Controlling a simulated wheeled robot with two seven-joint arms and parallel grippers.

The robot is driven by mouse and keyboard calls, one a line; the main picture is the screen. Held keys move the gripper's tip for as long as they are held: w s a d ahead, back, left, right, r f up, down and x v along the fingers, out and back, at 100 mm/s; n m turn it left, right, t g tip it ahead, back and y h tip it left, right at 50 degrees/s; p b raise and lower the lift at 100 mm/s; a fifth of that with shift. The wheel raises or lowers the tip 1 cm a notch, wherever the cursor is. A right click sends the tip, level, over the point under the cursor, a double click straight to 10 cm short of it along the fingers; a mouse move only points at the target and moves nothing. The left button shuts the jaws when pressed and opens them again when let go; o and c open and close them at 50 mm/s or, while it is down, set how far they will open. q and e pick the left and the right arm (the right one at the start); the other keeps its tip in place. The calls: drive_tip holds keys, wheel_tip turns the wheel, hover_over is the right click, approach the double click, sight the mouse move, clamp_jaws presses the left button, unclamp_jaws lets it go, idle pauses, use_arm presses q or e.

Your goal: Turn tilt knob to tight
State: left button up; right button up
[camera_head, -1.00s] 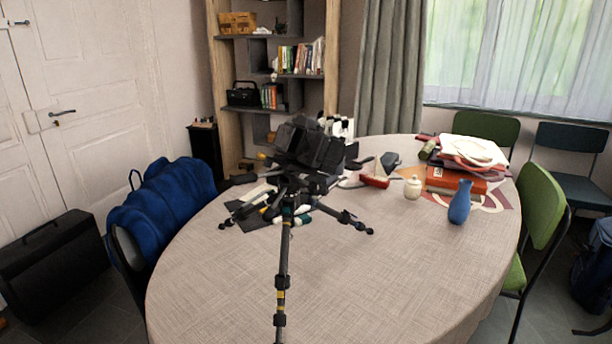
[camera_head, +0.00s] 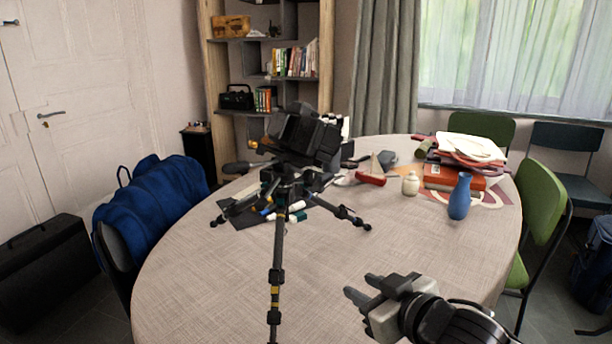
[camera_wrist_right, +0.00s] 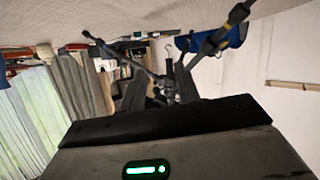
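The black tripod (camera_head: 277,255) stands on the round table (camera_head: 200,270) with its legs spread. A dark camera (camera_head: 308,135) sits tilted on its head. A handle with an orange tip (camera_head: 253,145) sticks out left of the head, and another dark handle points right. I cannot tell which part is the tilt knob or how it is set. My right gripper (camera_head: 362,288) is open and empty, over the front right of the table, apart from the tripod. In the upside-down right wrist view, the tripod (camera_wrist_right: 165,85) shows beyond and between its fingers. My left gripper is not in view.
Pens and markers (camera_head: 292,212) lie under the tripod. A red-and-white item (camera_head: 370,178), a cream jar (camera_head: 410,184), a blue vase (camera_head: 460,196) and a stack of books (camera_head: 450,178) stand at the back right.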

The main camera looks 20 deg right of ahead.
sight(313, 178)
drive_tip(key=w+d+r+n+t+y, duration=0.1)
drive_tip(key=w+r+t+y, duration=0.1)
drive_tip(key=r, duration=0.5)
drive_tip(key=w+d+r+n+t+y, duration=0.1)
drive_tip(key=w+r+y, duration=0.15)
drive_tip(key=r, duration=0.35)
drive_tip(key=shift+h, duration=0.35)
drive_tip(key=p+x, duration=0.1)
drive_tip(key=x, duration=0.7)
drive_tip(key=p+x, duration=0.1)
drive_tip(key=x, duration=0.7)
drive_tip(key=shift+a+r, duration=0.2)
drive_tip(key=shift+a, duration=0.05)
clamp_jaws()
